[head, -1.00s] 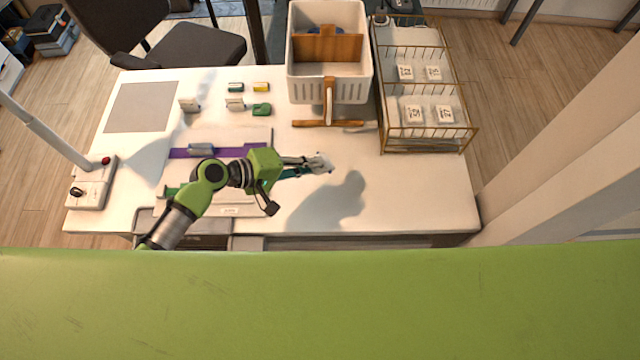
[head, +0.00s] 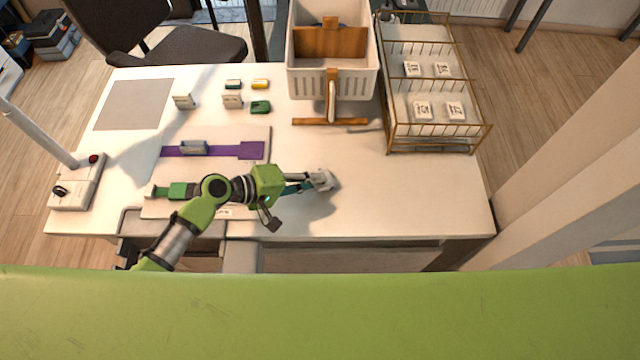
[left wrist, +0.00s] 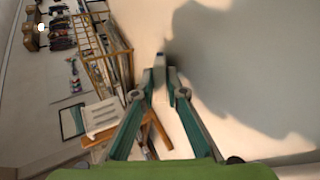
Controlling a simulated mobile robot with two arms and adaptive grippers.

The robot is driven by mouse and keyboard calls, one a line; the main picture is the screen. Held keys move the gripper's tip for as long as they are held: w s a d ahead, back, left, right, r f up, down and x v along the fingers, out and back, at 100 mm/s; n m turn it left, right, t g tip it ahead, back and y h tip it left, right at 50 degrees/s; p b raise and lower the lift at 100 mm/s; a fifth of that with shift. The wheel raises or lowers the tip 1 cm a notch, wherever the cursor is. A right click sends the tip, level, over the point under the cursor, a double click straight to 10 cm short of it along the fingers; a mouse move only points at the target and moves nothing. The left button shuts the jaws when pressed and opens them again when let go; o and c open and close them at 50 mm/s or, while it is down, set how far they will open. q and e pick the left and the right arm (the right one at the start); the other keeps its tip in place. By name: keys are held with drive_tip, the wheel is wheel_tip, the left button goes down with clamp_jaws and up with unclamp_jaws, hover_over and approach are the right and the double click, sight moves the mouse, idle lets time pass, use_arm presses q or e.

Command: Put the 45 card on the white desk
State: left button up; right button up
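The white desk (head: 420,200) fills the middle of the head view. Small white numbered cards (head: 422,110) lie in the wire rack (head: 434,148) at the right back; their figures are too small to read surely, so I cannot tell which is 45. My right gripper is out of view.
A white basket (head: 333,84) with a wooden stand is at the back. A lamp base (head: 78,185) is far left. The right front is clear.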

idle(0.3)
use_arm(q)
drive_tip(key=shift+p+v, duration=1.25)
drive_tip(key=shift+v, duration=2.8)
drive_tip(key=r+p, duration=0.2)
drive_tip(key=a+r+p, duration=0.1)
drive_tip(key=r+p, duration=0.1)
drive_tip(key=r, duration=0.1)
drive_tip(key=s+a+r+p, duration=0.1)
drive_tip(key=r+p, duration=0.1)
drive_tip(key=shift+s+a+r, duration=0.1)
drive_tip(key=shift+a+r, duration=0.05)
drive_tip(key=shift+r, duration=0.05)
